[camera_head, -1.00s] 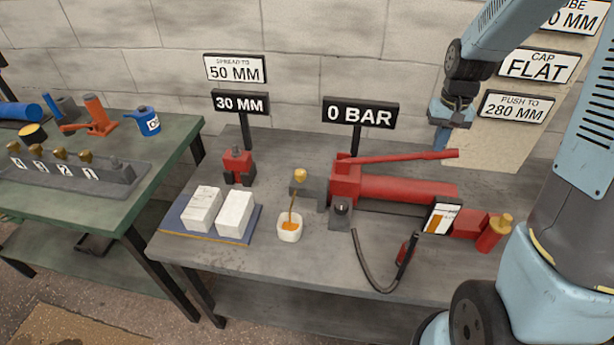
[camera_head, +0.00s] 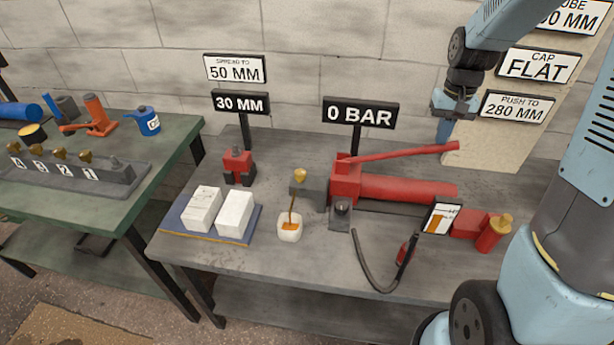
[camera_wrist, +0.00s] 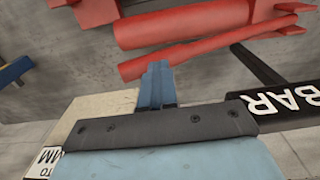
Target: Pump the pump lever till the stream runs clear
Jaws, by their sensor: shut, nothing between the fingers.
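The red pump (camera_head: 400,188) lies on the grey bench, with its long red lever (camera_head: 410,152) tilted slightly up to the right. In the wrist view the lever (camera_wrist: 210,50) runs just beyond my fingertips. My gripper (camera_head: 442,140) is shut and empty, close to the lever's free end; in the wrist view its closed fingers (camera_wrist: 156,72) are together. I cannot tell whether they touch the lever. An amber stream (camera_head: 292,208) falls from a brass fitting (camera_head: 299,175) into a white cup (camera_head: 289,231) holding amber liquid. A sign (camera_head: 360,114) above the pump reads 0 BAR.
A black hose (camera_head: 372,270) curls at the bench's front. White blocks (camera_head: 234,212) lie on a blue mat, with a red spreader (camera_head: 238,165) behind. A board with signs (camera_head: 515,107) stands at the right. A green bench (camera_head: 120,205) is on the left.

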